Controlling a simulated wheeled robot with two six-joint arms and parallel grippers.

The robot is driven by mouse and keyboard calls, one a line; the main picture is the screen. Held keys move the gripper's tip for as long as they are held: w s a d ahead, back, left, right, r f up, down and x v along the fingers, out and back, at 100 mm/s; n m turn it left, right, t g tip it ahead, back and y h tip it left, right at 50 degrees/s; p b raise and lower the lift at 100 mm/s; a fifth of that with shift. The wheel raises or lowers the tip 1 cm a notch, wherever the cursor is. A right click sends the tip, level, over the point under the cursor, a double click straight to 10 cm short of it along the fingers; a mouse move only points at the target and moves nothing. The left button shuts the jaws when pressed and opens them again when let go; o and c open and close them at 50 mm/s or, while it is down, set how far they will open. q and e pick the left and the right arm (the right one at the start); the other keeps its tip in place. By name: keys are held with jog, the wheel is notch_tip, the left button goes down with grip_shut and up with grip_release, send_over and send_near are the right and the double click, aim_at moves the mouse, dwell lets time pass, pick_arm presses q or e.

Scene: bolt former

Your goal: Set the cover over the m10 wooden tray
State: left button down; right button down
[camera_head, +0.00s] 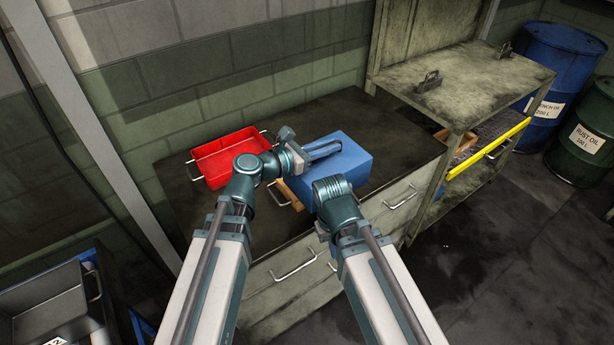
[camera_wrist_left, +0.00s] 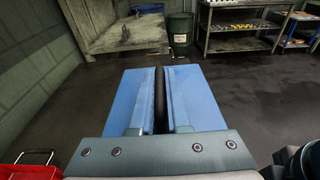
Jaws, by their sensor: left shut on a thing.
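The blue box-shaped cover (camera_head: 352,160) is over the right part of the dark bench top in the head view. My left gripper (camera_head: 322,150) is shut on the cover at its top. The cover's blue surface fills the middle of the left wrist view (camera_wrist_left: 205,100). Part of a wooden tray (camera_head: 289,196) shows below the cover's left edge, with a metal handle beside it. The cover hides most of this tray, and I cannot tell whether they touch. My right arm's wrist (camera_head: 336,192) is just in front of the cover; its fingers are hidden.
A red tray (camera_head: 228,157) with metal handles stands left on the bench (camera_head: 190,218). A worn metal shelf stand (camera_head: 470,85) with a yellow bar adjoins the bench's right. Blue and green drums (camera_head: 585,140) stand farther right. A grey bin (camera_head: 55,300) is at lower left.

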pick_arm(q)
jog(key=s+d+r+x, duration=0.2)
jog(key=x, duration=1.2)
jog(key=w+a+f+b, duration=0.1)
jog(key=w+a, duration=0.1)
jog(key=a, duration=1.3)
jog(key=shift+w+a+f+b, duration=0.15)
jog(key=shift+w+f+b, duration=0.05)
jog(key=shift+f+b, duration=0.15)
jog(key=shift+a, duration=0.1)
jog(key=f+b, duration=0.1)
jog(key=a+f+b, duration=0.1)
jog(key=f+b, duration=0.1)
jog(key=shift+w+f+b, duration=0.1)
jog(key=shift+f+b, duration=0.2)
jog(key=shift+f, duration=0.1)
jog(key=shift+f, duration=0.15)
jog(key=c, duration=0.9)
grip_release()
jog(key=shift+r, duration=0.2)
